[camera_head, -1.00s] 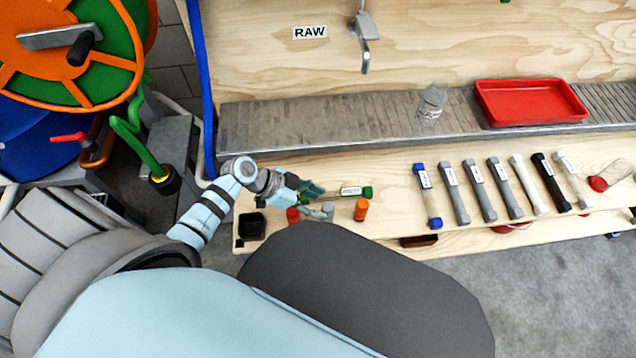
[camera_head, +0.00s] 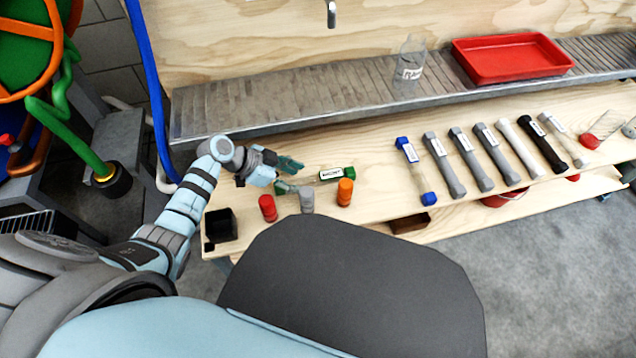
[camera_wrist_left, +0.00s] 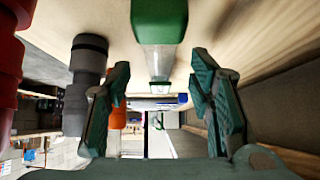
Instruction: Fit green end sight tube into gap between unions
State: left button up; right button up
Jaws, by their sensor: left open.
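The green end sight tube (camera_head: 331,174) lies on the wooden bench, a clear tube with green ends and a white label. In the left wrist view its near green end (camera_wrist_left: 160,20) and clear body run away from me, toward the far green end. My left gripper (camera_head: 290,177) is open at the tube's left end. Its two fingers (camera_wrist_left: 162,82) stand apart on either side of the tube's line, with no visible contact. I cannot make out the unions or the gap between them. My right gripper is not in view.
Red (camera_head: 268,208), grey (camera_head: 306,199) and orange (camera_head: 345,192) upright pieces stand close in front of the tube. A black square holder (camera_head: 220,226) is at the bench's left corner. Several other tubes, including a blue-ended one (camera_head: 416,170), lie to the right. A red tray (camera_head: 510,58) sits behind.

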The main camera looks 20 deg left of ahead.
aim_at(331, 174)
pick_arm(q)
jog(key=w+d, duration=0.1)
jog(key=w+d+b, duration=0.1)
jog(key=d, duration=0.1)
jog(key=w+d, duration=0.1)
jog(key=d, duration=0.1)
jog(key=shift+w+d, duration=0.2)
jog(key=shift+w+d+f+b, duration=0.2)
jog(key=shift+w+d+b, duration=0.2)
jog(key=shift+d, duration=0.2)
jog(key=shift+w+d+f+b, duration=0.2)
jog(key=shift+w+d+b, duration=0.1)
jog(key=shift+d+b, duration=0.2)
jog(key=shift+d+f, duration=0.1)
jog(key=shift+d, duration=0.05)
grip_shut()
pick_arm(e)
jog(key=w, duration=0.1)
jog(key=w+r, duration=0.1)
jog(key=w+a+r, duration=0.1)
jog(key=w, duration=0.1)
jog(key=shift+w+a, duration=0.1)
